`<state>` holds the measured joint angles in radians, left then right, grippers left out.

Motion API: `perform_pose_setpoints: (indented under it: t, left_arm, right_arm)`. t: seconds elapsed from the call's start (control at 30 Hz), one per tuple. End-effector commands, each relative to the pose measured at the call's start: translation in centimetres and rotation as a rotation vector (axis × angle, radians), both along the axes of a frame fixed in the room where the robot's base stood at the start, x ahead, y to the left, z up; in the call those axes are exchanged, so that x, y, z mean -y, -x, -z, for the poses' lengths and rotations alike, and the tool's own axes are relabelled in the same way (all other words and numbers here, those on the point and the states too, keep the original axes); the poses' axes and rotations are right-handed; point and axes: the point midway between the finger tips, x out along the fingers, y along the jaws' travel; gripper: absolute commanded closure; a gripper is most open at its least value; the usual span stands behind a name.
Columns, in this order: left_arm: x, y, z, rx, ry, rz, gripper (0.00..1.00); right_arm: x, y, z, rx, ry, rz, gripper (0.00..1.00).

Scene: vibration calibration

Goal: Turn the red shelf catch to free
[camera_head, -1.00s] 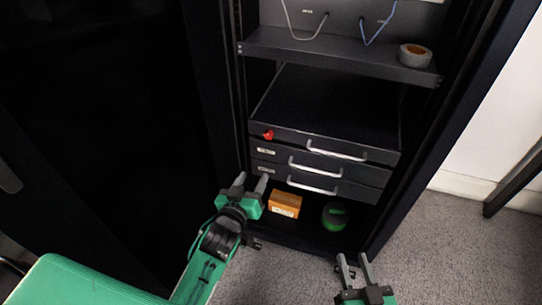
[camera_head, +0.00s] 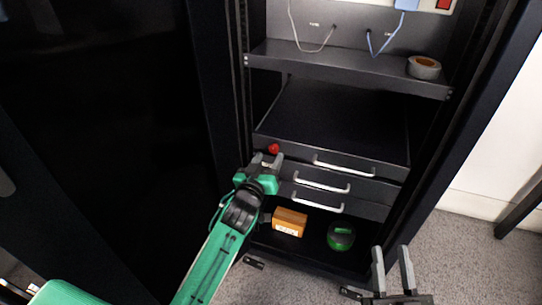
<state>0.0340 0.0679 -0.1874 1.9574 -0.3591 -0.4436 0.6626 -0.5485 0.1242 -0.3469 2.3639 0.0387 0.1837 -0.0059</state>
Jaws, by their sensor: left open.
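The red shelf catch (camera_head: 273,148) is a small red knob on the left front of the sliding shelf (camera_head: 345,122) in the dark cabinet. My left gripper (camera_head: 267,160) is open, with its fingertips just below the catch in the picture. I cannot tell whether they touch it. My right gripper (camera_head: 391,257) is at the lower right, fingers apart and empty, in front of the cabinet and well away from the catch.
Drawers with pale handles (camera_head: 322,181) sit under the shelf. An orange box (camera_head: 289,222) and a green-and-black round object (camera_head: 341,236) stand in the bottom bay. A tape roll (camera_head: 424,67) lies on the upper shelf (camera_head: 345,70). Dark cabinet sides flank the opening.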

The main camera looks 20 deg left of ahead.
Motion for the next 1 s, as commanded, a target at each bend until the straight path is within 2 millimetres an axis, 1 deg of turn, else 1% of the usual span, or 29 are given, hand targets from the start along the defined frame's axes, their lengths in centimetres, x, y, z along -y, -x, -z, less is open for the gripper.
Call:
perform_pose_setpoints:
  t: [0.03,0.1,0.23,0.33,0.6,0.63,0.83,0.87,1.0]
  left_arm:
    - [0.0,-0.8,0.1,0.001,-0.001,0.001,0.51]
    - [0.1,-1.5,0.1,0.001,-0.001,0.001,0.51]
    - [0.1,-2.5,0.0,0.001,-0.001,0.001,0.51]
    - [0.1,-2.8,0.0,0.0,0.0,0.001,0.51]
    - [0.1,-2.9,0.0,0.0,0.0,0.001,0.51]
    - [0.1,-2.9,0.0,0.0,0.0,0.001,0.53]
    - [0.1,-2.9,0.0,0.0,0.0,0.001,0.93]
    - [0.1,-2.9,0.0,0.0,0.0,0.001,0.96]
    - [0.1,-2.9,0.0,0.0,-0.002,0.001,0.96]
  right_arm:
    - [0.2,0.0,-0.4,0.029,-0.007,0.005,0.64]
    - [0.4,0.1,-1.1,0.064,-0.015,0.01,0.64]
    - [0.6,0.2,-1.9,0.108,-0.025,0.017,0.64]
    - [0.7,0.2,-2.2,0.123,-0.029,0.019,0.64]
    - [0.7,0.3,-2.4,0.129,-0.03,0.021,0.64]
    - [0.7,0.3,-2.4,0.129,-0.03,0.021,0.64]
    - [0.7,0.3,-2.3,0.129,-0.029,0.02,0.64]
    - [0.7,0.3,-2.3,0.129,-0.029,0.02,0.64]
    - [0.7,0.2,-2.4,0.126,-0.03,0.019,0.64]
